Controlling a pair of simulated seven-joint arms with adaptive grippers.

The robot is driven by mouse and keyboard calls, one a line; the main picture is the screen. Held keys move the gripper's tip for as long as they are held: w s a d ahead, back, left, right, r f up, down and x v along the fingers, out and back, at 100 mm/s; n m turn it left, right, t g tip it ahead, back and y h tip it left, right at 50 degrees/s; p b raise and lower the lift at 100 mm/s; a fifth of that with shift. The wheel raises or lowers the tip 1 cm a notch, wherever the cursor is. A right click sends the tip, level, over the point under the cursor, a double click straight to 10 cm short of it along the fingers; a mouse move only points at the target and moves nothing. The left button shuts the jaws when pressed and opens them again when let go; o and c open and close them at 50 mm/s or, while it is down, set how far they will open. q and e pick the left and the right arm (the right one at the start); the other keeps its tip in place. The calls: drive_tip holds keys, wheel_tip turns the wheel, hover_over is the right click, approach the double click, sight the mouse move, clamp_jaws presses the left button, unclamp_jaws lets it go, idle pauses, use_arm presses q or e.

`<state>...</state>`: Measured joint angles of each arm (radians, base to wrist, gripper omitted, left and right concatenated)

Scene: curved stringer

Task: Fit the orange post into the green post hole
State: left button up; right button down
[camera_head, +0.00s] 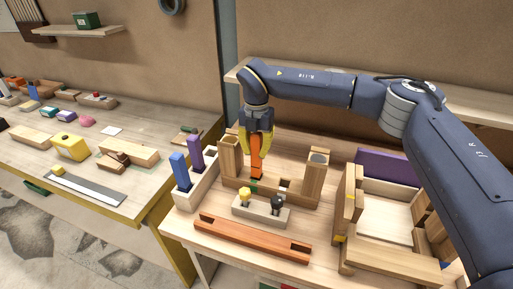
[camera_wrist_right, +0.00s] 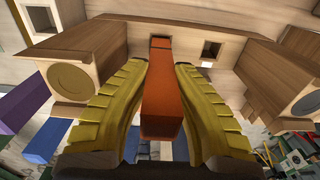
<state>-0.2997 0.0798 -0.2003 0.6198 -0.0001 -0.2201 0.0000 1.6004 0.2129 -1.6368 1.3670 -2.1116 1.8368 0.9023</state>
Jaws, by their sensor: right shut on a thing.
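The orange post (camera_head: 256,166) hangs upright in my right gripper (camera_head: 257,150), whose yellow fingers are shut on its upper part. In the right wrist view the post (camera_wrist_right: 162,100) runs between the two yellow ribbed fingers (camera_wrist_right: 160,85), and its far end meets the wooden stringer at a square opening. The stringer (camera_head: 299,198) lies between two wooden blocks. A small green patch (camera_head: 253,187) shows on it just below the post's lower end; the hole there is mostly hidden. I cannot tell how deep the post sits. My left gripper is not in view.
An empty square hole (camera_wrist_right: 210,50) lies right of the post. A block with yellow and black pegs (camera_head: 261,211) stands in front. A white rack (camera_head: 197,187) with blue and purple posts is left. A reddish bar (camera_head: 252,238) lies at front; a wooden tray (camera_head: 390,265) is right.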

sight(257, 156)
drive_tip(key=shift+f, duration=1.5)
drive_tip(key=c, duration=1.1)
unclamp_jaws()
wheel_tip(257, 156, up, 12)
drive_tip(key=shift+f, duration=0.1)
drive_tip(key=shift+a, duration=0.1)
